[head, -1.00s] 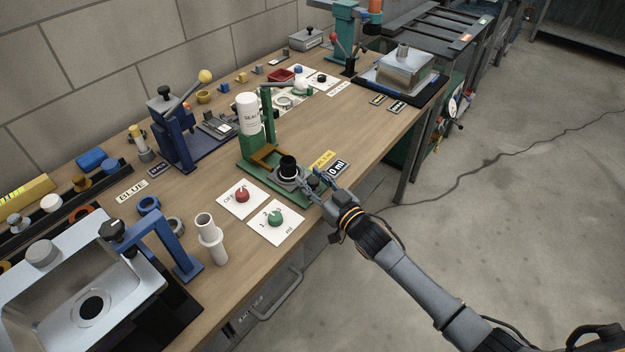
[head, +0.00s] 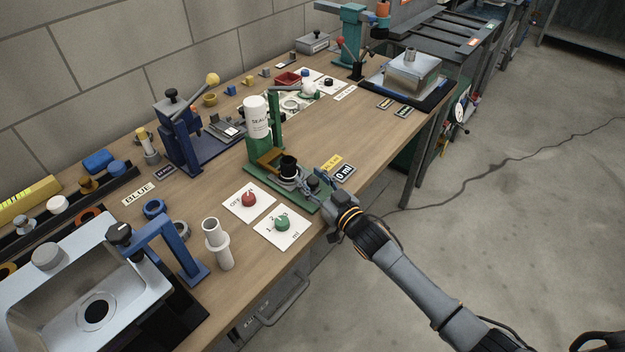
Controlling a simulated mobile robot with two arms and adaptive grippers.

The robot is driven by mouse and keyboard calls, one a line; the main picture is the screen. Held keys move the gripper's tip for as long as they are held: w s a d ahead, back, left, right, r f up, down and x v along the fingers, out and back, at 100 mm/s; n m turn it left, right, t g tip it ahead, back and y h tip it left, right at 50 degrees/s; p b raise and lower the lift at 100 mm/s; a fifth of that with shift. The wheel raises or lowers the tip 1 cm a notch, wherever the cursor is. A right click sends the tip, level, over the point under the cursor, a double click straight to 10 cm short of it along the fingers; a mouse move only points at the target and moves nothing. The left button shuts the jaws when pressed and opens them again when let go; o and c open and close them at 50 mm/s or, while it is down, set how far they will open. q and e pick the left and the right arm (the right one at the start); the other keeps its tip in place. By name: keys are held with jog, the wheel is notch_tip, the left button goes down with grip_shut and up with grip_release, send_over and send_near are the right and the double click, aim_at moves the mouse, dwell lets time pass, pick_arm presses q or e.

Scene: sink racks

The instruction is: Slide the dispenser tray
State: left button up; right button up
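The dispenser is a green stand (head: 276,125) holding a white bottle (head: 256,117) on a green base near the front edge of the bench. On the base, a grey tray (head: 290,182) carries a black cup (head: 288,166), forward of the bottle. A small dark knob (head: 313,183) stands at the tray's front right end. My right gripper (head: 322,191) reaches in from the lower right, with its fingers at this knob. They overlap it in the picture, and I cannot tell whether they grip it. My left gripper is out of view.
White cards with a red knob (head: 249,199) and a green knob (head: 282,223) lie left of my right gripper. A white stepped cylinder (head: 217,244) stands near the front edge. A blue press (head: 179,135) is behind left.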

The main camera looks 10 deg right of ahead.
jog(key=shift+a, duration=0.15)
jog(key=v, duration=1.2)
jog(key=shift+w, duration=0.1)
